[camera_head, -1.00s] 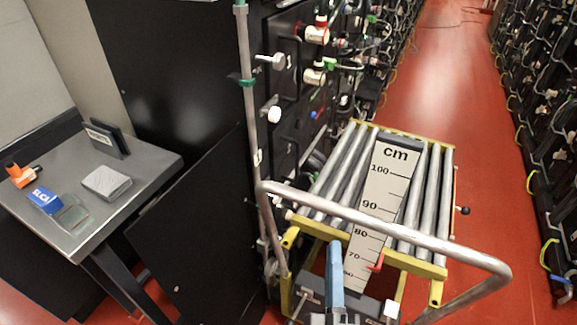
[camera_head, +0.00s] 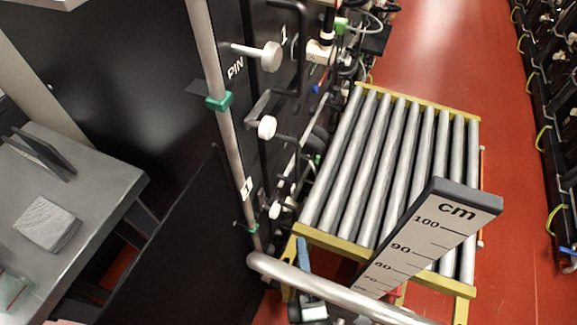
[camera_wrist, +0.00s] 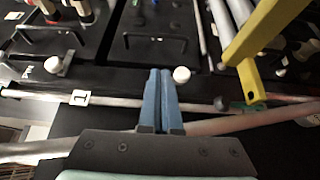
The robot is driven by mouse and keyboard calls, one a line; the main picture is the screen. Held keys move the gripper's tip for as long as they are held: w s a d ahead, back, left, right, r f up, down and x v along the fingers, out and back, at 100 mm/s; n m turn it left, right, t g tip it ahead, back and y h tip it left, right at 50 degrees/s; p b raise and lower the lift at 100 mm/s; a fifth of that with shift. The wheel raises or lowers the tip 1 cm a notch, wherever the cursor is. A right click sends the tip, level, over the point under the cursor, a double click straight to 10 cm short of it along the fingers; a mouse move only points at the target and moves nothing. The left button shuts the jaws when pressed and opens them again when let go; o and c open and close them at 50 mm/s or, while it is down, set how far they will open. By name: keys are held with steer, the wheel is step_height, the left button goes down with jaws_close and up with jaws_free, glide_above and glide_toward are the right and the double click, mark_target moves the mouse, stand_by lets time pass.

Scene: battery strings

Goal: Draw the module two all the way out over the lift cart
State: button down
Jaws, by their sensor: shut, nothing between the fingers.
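The lift cart (camera_head: 350,244) has a yellow frame and a bed of bare grey rollers (camera_head: 385,165). It stands to the right of the black battery rack (camera_head: 232,65). The rack front shows black module faces, handles and white knobs; one face near the top is marked 1 (camera_head: 284,38). I cannot read which face is module two. In the wrist view, two module fronts with black handles show, one at left (camera_wrist: 45,35) and one in the middle (camera_wrist: 155,40). My gripper (camera_wrist: 163,72) is shut and empty, its blue fingers together beside a white knob (camera_wrist: 181,75). It also shows low in the head view (camera_head: 302,243).
A cm scale post (camera_head: 440,225) rises at the cart's near end. The cart's grey push rail (camera_head: 330,290) crosses in front. A vertical grey pipe (camera_head: 222,120) with green clamps runs along the rack. A grey side table (camera_head: 95,200) stands left. The red aisle floor (camera_head: 440,50) is clear.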

steer(key=w+a, duration=0.2)
steer(key=w, duration=1.5)
steer(key=shift+w+a, duration=0.15)
steer(key=shift+a, duration=0.1)
